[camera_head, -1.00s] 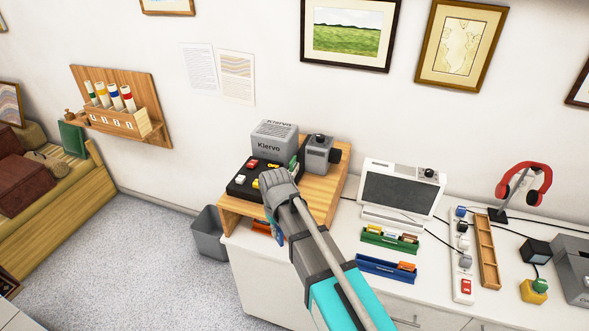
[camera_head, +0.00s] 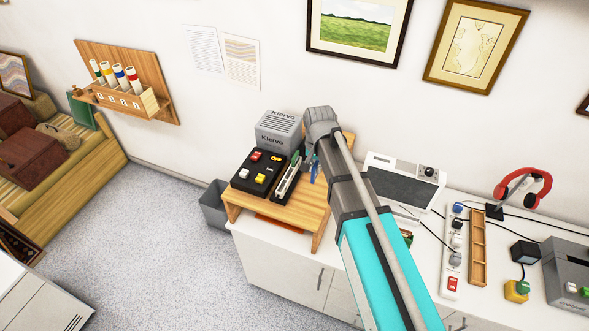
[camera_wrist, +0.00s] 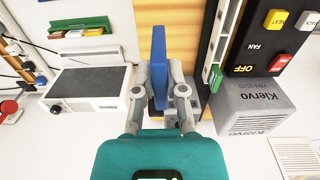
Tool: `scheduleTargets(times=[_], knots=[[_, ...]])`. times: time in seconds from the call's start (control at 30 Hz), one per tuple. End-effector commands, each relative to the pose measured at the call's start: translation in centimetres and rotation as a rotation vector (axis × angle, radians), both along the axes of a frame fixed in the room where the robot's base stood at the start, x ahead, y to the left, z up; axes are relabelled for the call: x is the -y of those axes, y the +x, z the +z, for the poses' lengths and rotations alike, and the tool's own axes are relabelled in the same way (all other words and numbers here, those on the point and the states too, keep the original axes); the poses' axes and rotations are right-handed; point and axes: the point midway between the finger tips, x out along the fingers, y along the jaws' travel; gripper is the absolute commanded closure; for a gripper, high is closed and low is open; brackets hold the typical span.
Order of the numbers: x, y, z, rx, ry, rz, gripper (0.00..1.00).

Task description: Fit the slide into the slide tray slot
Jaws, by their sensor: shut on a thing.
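My gripper (camera_wrist: 160,97) is shut on a blue slide (camera_wrist: 158,52), a thin upright plate between the fingers in the wrist view. In the head view, a bit of the blue slide (camera_head: 314,171) shows beside my arm, above the wooden stand; my fingers are mostly hidden. A narrow tray (camera_head: 284,186) with slots and green and white pieces lies on the stand, just left of the slide. It also shows in the wrist view (camera_wrist: 220,45), right of the slide and apart from it. I cannot tell which slot is free.
A black button panel (camera_head: 252,180) and a grey Klervo box (camera_head: 277,131) sit on the wooden stand (camera_head: 318,215). A white screen unit (camera_wrist: 88,90) stands beside it. A green tray of slides (camera_wrist: 80,30) lies on the counter. Bare wood lies right of the narrow tray.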

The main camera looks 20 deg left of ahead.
Motion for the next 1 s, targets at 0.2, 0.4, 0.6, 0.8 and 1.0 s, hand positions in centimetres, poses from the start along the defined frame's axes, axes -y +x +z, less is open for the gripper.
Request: scheduleTargets(times=[0.2, 0.4, 0.6, 0.8, 1.0], knots=[[0.7, 0.5, 0.2, 0.000, 0.000, -0.027, 1.00], [1.2, 0.7, 0.1, 0.000, 0.000, -0.033, 1.00], [0.5, 1.5, -0.4, 0.000, 0.000, -0.035, 1.00], [-1.9, 3.1, -1.9, 0.000, 0.000, -0.034, 1.00], [-4.9, 5.0, -3.4, 0.000, 0.000, -0.034, 1.00]])
